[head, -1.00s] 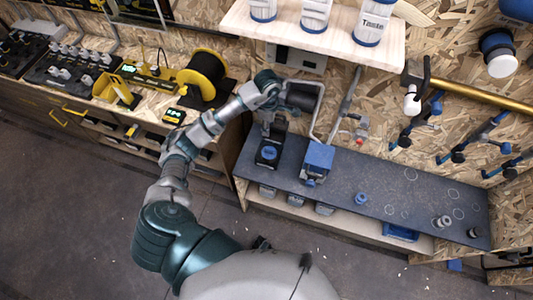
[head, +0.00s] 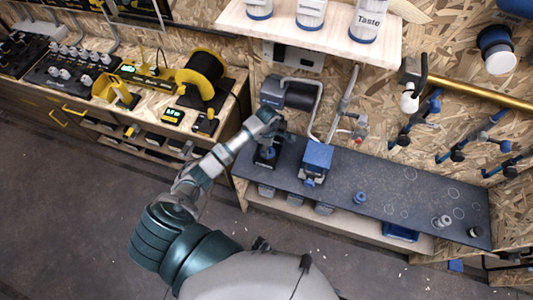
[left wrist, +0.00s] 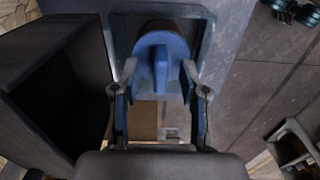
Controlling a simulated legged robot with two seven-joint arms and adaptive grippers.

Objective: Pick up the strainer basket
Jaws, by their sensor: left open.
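A round blue piece with a raised grip bar (left wrist: 160,55), which I take to be the strainer basket, sits in a dark square recess. It also shows in the head view (head: 269,153), in a dark fixture at the left end of the grey counter. My left gripper (head: 273,140) is just above it, partly hiding it. In the left wrist view the left gripper (left wrist: 160,72) is open, with one finger on each side of the blue piece. I cannot tell whether the fingers touch it. My right gripper is not in view.
A blue box-like device (head: 317,158) stands just right of the gripper. A dark cylinder (head: 298,95) and a bent grey pipe (head: 318,112) are behind it. The grey counter (head: 400,190) is mostly clear toward the right, with a few small round parts.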

